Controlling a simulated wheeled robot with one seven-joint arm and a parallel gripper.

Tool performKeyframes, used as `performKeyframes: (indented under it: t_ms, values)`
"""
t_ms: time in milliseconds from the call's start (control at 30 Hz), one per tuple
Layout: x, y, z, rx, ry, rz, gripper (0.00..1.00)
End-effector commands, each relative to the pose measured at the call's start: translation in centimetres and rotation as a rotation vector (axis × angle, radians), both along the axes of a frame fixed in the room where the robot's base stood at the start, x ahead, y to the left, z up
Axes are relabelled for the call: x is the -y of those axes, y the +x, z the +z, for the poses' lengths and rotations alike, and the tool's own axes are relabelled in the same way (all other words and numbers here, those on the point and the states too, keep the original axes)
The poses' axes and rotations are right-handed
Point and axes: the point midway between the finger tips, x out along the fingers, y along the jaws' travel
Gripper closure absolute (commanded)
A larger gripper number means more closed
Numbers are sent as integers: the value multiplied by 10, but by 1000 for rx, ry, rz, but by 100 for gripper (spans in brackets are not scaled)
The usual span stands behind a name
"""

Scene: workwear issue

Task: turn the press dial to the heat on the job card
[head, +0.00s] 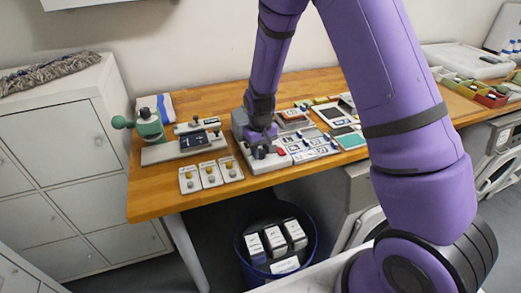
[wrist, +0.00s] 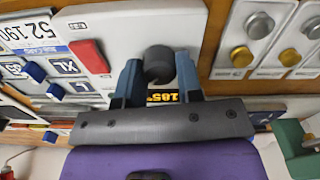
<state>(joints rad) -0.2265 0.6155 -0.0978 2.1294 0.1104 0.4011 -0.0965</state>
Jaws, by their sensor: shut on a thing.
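The press dial (wrist: 158,62) is a dark round knob on a pale panel in the wrist view. My gripper (wrist: 160,76) has its two blue fingers closed on either side of the knob, gripping it. An orange display (wrist: 162,97) just behind the fingers reads about 185, partly hidden by my gripper. The job card (wrist: 32,34) lies at the upper left in the wrist view and shows 52 and 190. In the head view my gripper (head: 258,148) is down at the grey press (head: 240,122) on the bench, and the dial is mostly hidden.
A red switch (wrist: 90,56) sits left of the dial. Small plates with yellow and silver buttons (head: 210,175) lie to the left on the wooden bench (head: 150,200). A green hand-press (head: 148,126) stands farther left. A blue bin (head: 246,268) with boxes is on the floor below.

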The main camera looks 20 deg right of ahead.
Motion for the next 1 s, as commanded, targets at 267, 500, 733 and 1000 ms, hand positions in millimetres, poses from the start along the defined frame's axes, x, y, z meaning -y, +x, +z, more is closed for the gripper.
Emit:
performKeyframes:
  t_ms: [267, 500, 733, 1000]
  values:
    - [0, 0, 0, 1, 0, 0, 41]
    - [0, 0, 3, 1, 0, 1, 41]
    - [-1, 1, 33, 4, 1, 1, 41]
    - [-1, 1, 83, 5, 1, 0, 41]
